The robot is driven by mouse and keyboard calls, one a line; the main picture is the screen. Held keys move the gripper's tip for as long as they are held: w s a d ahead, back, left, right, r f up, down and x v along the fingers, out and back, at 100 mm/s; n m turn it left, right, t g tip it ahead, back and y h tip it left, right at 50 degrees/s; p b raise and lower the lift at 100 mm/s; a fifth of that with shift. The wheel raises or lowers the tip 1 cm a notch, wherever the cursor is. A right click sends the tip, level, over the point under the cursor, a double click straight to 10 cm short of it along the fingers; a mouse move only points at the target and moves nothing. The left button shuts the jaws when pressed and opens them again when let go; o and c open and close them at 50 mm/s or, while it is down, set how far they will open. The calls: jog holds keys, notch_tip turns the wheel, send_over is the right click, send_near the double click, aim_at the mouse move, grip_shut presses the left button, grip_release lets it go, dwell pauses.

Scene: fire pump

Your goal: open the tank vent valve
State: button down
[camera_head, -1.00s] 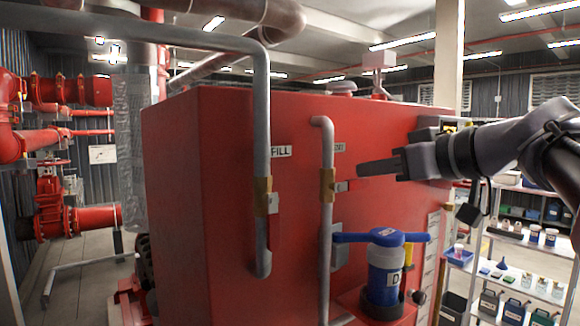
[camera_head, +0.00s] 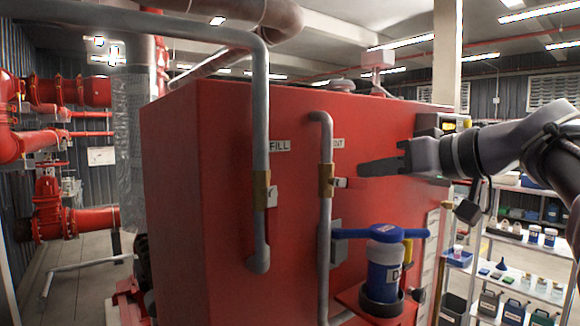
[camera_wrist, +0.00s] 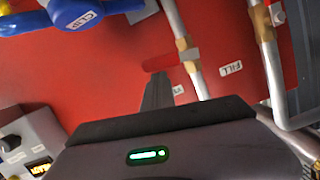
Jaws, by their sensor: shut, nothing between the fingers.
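The vent pipe (camera_head: 326,145) runs down the front of the red tank, with a brass valve body (camera_head: 326,181) on it. A small lever (camera_head: 341,183) sticks out to the right, across the pipe. In the wrist view this valve (camera_wrist: 187,50) has a red lever (camera_wrist: 165,60) crosswise to the pipe. The vent label (camera_head: 337,143) is partly readable above. My gripper (camera_head: 362,168) is shut and empty, right of the valve and slightly above the lever in the picture. In the wrist view its fingertips (camera_wrist: 158,80) lie close to the lever; contact cannot be told.
A fill pipe (camera_head: 261,110) with a similar brass valve (camera_head: 261,190) stands left of the vent pipe. A blue-handled canister (camera_head: 384,270) sits on a red bracket below my gripper. Shelves (camera_head: 510,265) stand at right. A control box (camera_wrist: 25,140) shows in the wrist view.

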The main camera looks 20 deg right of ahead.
jog(key=m, duration=0.1)
jog(key=f+m+b, duration=0.1)
jog(key=f+y+b, duration=0.1)
jog(key=shift+w+d+f+m, duration=0.1)
jog(key=shift+d+f+m, duration=0.15)
jog(key=shift+m, duration=0.15)
jog(key=s+a+f+m+y+b, duration=0.1)
jog(key=a+f+m+y+b, duration=0.2)
jog(key=f+m+b, duration=0.2)
jog(key=m+b, duration=0.3)
jog(key=m, duration=0.1)
jog(key=shift+m+t, duration=0.3)
jog(key=shift+t, duration=0.1)
jog(key=shift+a, duration=0.15)
dwell(0.4)
